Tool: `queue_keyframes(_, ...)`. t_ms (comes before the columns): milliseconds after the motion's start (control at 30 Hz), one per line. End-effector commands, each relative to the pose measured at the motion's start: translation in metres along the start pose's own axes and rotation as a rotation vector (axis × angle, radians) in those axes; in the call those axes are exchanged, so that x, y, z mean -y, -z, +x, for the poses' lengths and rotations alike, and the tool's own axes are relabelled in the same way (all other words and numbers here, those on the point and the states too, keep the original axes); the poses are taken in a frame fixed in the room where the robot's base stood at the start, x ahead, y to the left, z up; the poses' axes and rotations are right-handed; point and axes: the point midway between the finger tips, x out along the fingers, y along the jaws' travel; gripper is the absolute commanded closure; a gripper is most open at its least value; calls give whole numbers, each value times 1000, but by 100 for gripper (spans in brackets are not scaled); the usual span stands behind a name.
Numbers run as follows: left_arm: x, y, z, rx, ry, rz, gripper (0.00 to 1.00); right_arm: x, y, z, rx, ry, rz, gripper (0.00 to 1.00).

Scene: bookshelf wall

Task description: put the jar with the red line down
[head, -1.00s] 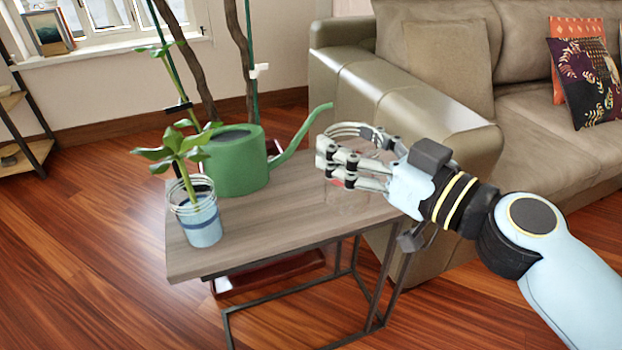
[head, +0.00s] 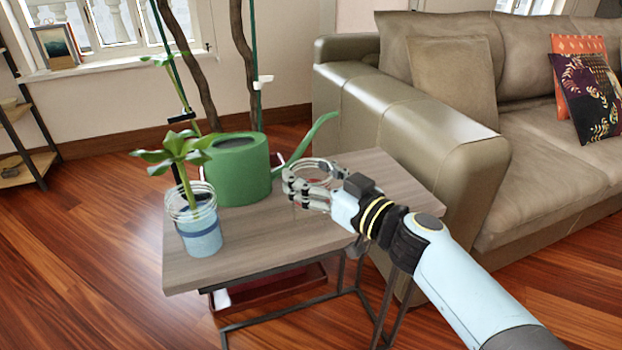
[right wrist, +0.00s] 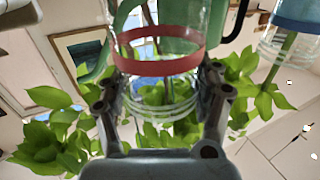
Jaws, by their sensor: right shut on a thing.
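The jar with the red line (right wrist: 160,65) is clear glass with a red band, and it fills the middle of the right wrist view. In the head view its clear rim (head: 318,165) shows behind my fingers, and most of its body is hidden. My right gripper (head: 304,188) is shut on this jar, with a finger on each side of it in the right wrist view (right wrist: 160,92). The jar is over the right part of the wooden side table (head: 385,178). I cannot tell whether its base touches the top. My left gripper is not in view.
A green watering can (head: 240,172) stands left of my gripper, its spout pointing towards it. A jar with a blue line (head: 203,238) holding a leafy cutting stands at the table's left. The sofa arm (head: 425,120) rises behind the table's right side. The table's front middle is bare.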

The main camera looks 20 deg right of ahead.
Motion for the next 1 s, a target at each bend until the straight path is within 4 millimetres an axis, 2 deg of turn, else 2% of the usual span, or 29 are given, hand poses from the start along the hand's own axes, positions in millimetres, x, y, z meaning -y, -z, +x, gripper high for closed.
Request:
queue_keyframes(333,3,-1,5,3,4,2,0,0,-2,0,-2,1,-1,66)
queue_keyframes(367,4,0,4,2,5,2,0,0,-2,0,-1,1,-1,31)
queue_keyframes(533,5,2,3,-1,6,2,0,0,-1,0,-1,1,-1,9)
queue_keyframes(800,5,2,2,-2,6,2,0,0,0,0,-1,1,-1,8)
queue_keyframes(900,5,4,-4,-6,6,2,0,0,5,0,-2,0,-1,8)
queue_keyframes(1000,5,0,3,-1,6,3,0,0,-1,-16,2,0,-2,8)
